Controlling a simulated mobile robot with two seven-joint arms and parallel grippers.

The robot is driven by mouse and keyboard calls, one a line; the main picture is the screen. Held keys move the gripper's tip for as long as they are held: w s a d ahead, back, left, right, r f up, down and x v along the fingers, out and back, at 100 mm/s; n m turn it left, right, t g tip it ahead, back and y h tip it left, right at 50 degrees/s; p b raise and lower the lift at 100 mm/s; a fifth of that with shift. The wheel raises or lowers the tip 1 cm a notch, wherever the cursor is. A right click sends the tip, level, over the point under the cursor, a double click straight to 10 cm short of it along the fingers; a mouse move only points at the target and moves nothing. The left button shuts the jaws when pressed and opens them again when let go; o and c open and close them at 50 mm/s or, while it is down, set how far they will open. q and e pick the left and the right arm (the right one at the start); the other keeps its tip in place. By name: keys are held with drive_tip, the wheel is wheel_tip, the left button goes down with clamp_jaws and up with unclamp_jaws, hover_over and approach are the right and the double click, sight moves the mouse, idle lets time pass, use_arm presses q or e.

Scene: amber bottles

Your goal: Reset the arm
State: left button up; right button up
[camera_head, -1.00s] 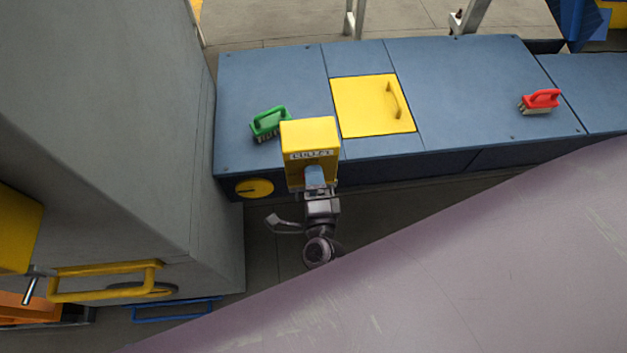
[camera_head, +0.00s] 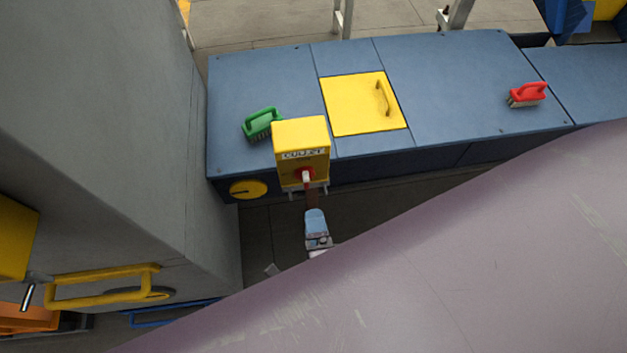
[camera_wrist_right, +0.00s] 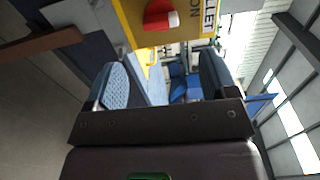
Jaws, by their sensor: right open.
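My right gripper (camera_head: 317,225) shows its blue fingers in the head view, below and apart from a yellow box (camera_head: 301,140). The box has a red round part with a pale-and-red switch (camera_head: 306,175) on its front. In the right wrist view, my right gripper (camera_wrist_right: 163,82) is open, with its two blue ribbed pads wide apart and nothing between them. The red switch (camera_wrist_right: 160,15) shows beyond the fingers at the top. Most of my right arm is hidden behind a large mauve surface in the foreground. My left gripper is not in view.
A blue bench (camera_head: 450,85) carries a green brush (camera_head: 262,123), a red brush (camera_head: 527,95) and a yellow hatch (camera_head: 360,105). A tall grey cabinet (camera_head: 120,130) with a yellow handle (camera_head: 100,285) stands at left. Dark floor lies open below the box.

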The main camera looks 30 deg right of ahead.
idle(0.4)
use_arm(q)
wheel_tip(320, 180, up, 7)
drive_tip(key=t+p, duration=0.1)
drive_tip(key=p, duration=0.7)
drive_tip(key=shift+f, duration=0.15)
use_arm(e)
drive_tip(key=s+d+r+n+g+y, duration=0.2)
drive_tip(key=d+n, duration=0.5)
drive_tip(key=n, duration=0.4)
drive_tip(key=s+d+r+n+g+y, duration=0.3)
drive_tip(key=s+d+r+n, duration=0.3)
drive_tip(key=n, duration=0.5)
drive_tip(key=shift+s+d+n+g, duration=0.35)
drive_tip(key=shift+d+g, duration=0.35)
drive_tip(key=shift+d, duration=0.5)
